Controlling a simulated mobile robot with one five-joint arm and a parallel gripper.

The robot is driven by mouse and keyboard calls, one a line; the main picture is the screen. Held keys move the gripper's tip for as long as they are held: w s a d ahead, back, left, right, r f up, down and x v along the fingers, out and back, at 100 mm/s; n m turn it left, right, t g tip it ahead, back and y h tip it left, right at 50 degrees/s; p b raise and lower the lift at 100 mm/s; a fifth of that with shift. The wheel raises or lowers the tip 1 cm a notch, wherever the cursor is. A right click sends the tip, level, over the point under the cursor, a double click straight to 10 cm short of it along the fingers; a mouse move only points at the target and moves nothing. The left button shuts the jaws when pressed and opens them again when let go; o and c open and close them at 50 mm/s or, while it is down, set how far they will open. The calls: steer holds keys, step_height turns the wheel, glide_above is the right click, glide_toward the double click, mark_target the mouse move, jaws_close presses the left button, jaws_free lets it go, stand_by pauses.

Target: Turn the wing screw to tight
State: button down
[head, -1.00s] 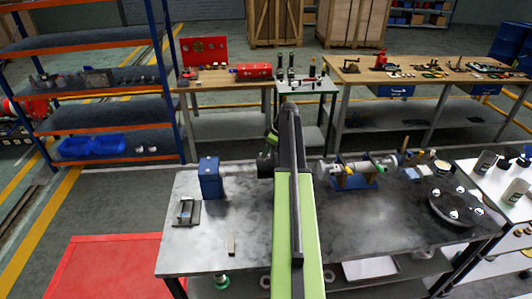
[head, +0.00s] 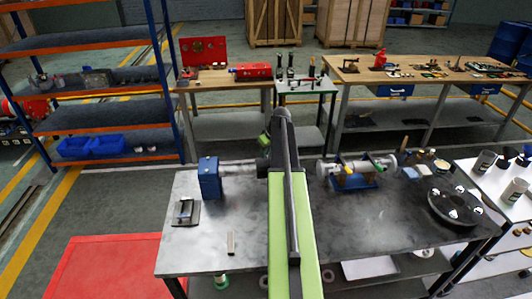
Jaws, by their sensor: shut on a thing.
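The wing screw cannot be made out in the head view. My long green and dark arm rises through the middle of the picture and covers the centre of the steel workbench (head: 210,248). My gripper's fingers are hidden behind the arm, so what they hold does not show. Left of the arm, a blue block (head: 209,179) has a grey shaft (head: 239,166) running right towards the arm's far end. Right of the arm, a grey cylindrical assembly (head: 350,168) with green and yellow parts sits on a blue stand.
A small grey fixture (head: 185,212) and a thin light bar (head: 231,243) lie at the bench's front left. A dark round plate (head: 456,204) with silver knobs is at the right. Open bench surface lies between it and my arm.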

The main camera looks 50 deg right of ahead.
steer(key=m, duration=0.1)
steer(key=m+h, duration=0.1)
steer(key=m, duration=0.1)
steer(key=shift+a+m, duration=0.2)
steer(key=shift+m, duration=0.1)
steer(key=m+g+h, duration=0.1)
steer(key=m, duration=0.2)
steer(key=shift+w+m+h, duration=0.1)
steer(key=shift+m+h, duration=0.2)
steer(key=m+g, duration=0.1)
steer(key=m, duration=0.2)
steer(key=m+g+h, duration=0.1)
steer(key=m, duration=0.2)
steer(key=shift+w, duration=0.2)
steer(key=m+g, duration=0.1)
steer(key=m, duration=0.2)
steer(key=m+g, duration=0.2)
steer(key=m, duration=0.1)
steer(key=shift+w+m, duration=0.15)
steer(key=shift+m, duration=0.25)
steer(key=shift+m+g+y, duration=0.3)
steer(key=shift+m+g, duration=0.5)
steer(key=shift+m, duration=1.5)
steer(key=c, duration=1.5)
jaws_free()
